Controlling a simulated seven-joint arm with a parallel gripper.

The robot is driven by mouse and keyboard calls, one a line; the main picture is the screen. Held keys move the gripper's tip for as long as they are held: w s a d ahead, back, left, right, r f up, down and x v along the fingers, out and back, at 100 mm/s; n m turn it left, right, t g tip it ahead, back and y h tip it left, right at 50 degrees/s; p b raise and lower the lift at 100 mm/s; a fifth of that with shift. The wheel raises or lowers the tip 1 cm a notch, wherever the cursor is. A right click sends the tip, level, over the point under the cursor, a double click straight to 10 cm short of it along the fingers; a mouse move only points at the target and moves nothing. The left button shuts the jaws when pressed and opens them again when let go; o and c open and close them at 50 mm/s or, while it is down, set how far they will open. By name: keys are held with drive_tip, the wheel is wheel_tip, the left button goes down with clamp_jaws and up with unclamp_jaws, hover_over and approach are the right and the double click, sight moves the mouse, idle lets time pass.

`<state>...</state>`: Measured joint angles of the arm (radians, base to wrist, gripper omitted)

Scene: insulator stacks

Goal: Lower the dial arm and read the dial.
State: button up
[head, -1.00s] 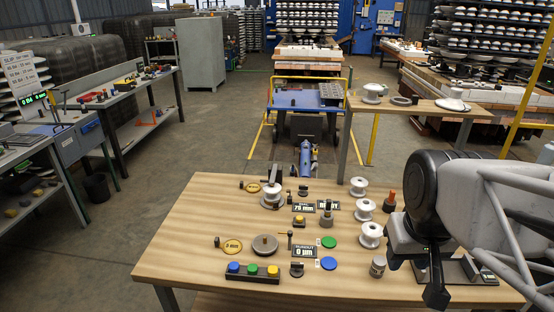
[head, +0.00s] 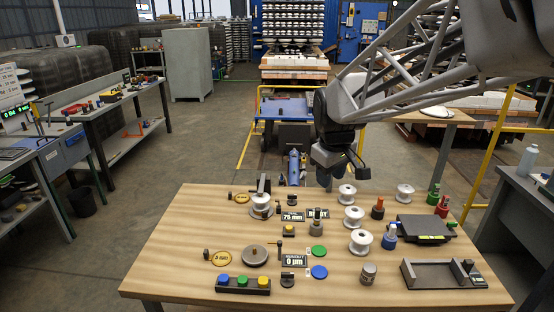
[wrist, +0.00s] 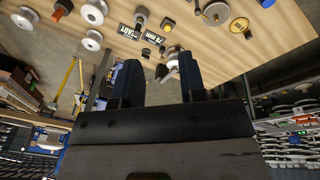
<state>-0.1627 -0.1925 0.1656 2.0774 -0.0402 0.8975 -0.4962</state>
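A runout display (head: 294,260) reads 0 µm on the table. A slim dark upright post with a small head (head: 281,248) stands at its left edge, possibly the dial arm; I cannot tell its position for sure. A grey round turntable (head: 255,257) is left of it and bare. Farther back, a white insulator (head: 261,207) sits on a stand, with a display (head: 292,217) that reads 76 mm. My gripper (head: 345,178) hangs above the table's back edge, right of that stand, empty. In the wrist view its fingers (wrist: 160,78) are apart.
A three-button box (head: 243,284) is at the front. A yellow disc (head: 221,258) lies left of the turntable. Two dark fixtures (head: 443,274) and several coloured-top items occupy the right side.

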drive_tip(key=w+a+f+n, duration=0.3)
drive_tip(key=w+a+f, duration=0.3)
drive_tip(key=w+a, duration=0.2)
drive_tip(key=w+a+f+n, duration=0.3)
drive_tip(key=w+a+f, duration=0.2)
drive_tip(key=w+a, duration=0.3)
drive_tip(key=w+a+f+n, duration=0.4)
drive_tip(key=w+a+f, duration=0.2)
drive_tip(key=w, duration=0.7)
drive_tip(key=a, duration=0.2)
drive_tip(key=shift+w+a+f, duration=0.3)
drive_tip(key=shift+a, duration=0.1)
drive_tip(key=shift+f, duration=0.1)
drive_tip(key=shift+w+f, duration=0.2)
drive_tip(key=shift+f, duration=1.05)
drive_tip(key=shift+w+f, duration=0.2)
drive_tip(key=shift+f, duration=1.05)
drive_tip(key=shift+w+f, duration=0.2)
drive_tip(key=shift+f, duration=1.05)
clamp_jaws()
